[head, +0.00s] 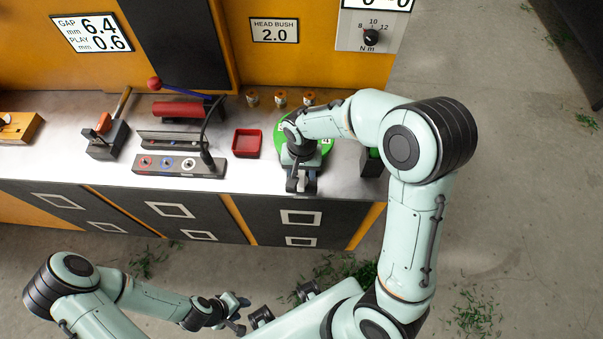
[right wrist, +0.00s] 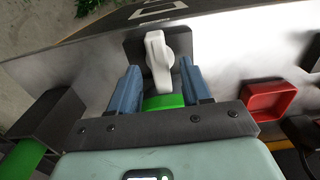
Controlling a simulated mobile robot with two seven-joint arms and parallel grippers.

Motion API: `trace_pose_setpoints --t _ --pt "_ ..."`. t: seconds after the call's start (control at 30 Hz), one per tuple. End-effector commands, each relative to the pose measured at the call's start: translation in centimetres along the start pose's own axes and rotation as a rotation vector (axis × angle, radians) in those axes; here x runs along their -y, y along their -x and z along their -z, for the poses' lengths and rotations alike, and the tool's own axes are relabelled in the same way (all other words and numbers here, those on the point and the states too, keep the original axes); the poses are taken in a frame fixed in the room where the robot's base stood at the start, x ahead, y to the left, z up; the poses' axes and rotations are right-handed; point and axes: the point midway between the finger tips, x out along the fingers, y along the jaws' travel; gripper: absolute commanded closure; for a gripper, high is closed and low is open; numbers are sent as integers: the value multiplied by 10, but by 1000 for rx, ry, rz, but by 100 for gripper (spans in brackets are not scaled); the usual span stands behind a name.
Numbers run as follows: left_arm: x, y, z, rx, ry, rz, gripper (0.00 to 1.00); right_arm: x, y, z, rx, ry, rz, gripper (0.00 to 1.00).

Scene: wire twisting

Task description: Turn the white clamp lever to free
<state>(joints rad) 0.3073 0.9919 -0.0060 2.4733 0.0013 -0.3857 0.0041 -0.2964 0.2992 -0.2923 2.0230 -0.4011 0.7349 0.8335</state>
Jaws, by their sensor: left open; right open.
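The white clamp lever (right wrist: 158,62) stands on a dark plate (right wrist: 133,47) near the bench edge in the right wrist view. My right gripper (right wrist: 160,88) is open, with its two blue-grey fingers to either side of the lever's near end. I cannot tell whether either finger touches it. In the head view my right gripper (head: 301,181) is above the front edge of the bench and hides the lever. A green disc (head: 324,150) shows beneath the right wrist. My left gripper (head: 238,312) is open and empty, low in front of the bench.
A red tray (head: 237,151) sits left of the green disc. A grey control panel (head: 180,172) and a clamp-like tool with a wooden handle (head: 107,140) are further left. A dark block with a green part (head: 371,160) stands right of the disc. Small bushes (head: 281,98) line the back.

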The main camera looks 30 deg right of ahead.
Motion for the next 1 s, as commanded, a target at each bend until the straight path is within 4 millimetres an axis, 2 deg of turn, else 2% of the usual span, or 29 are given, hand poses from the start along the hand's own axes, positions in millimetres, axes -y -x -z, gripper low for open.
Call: trace_pose_setpoints --t 0.13,0.47,0.57,0.6,0.63,1.0 --pt "1 -1 0 1 0 0 57 -1 -13 0 2 -1 -2 52" --pt "1 -1 0 0 0 0 57 0 -16 0 0 -1 0 52" --pt "1 -1 0 0 0 0 57 0 -16 0 0 -1 0 81" --pt "1 -1 0 0 0 0 57 0 -16 0 0 -1 0 94" --pt "1 -1 0 0 0 0 57 0 -16 0 0 -1 0 100" --pt "1 -2 -1 1 0 1 57 0 -16 0 0 38 0 100"
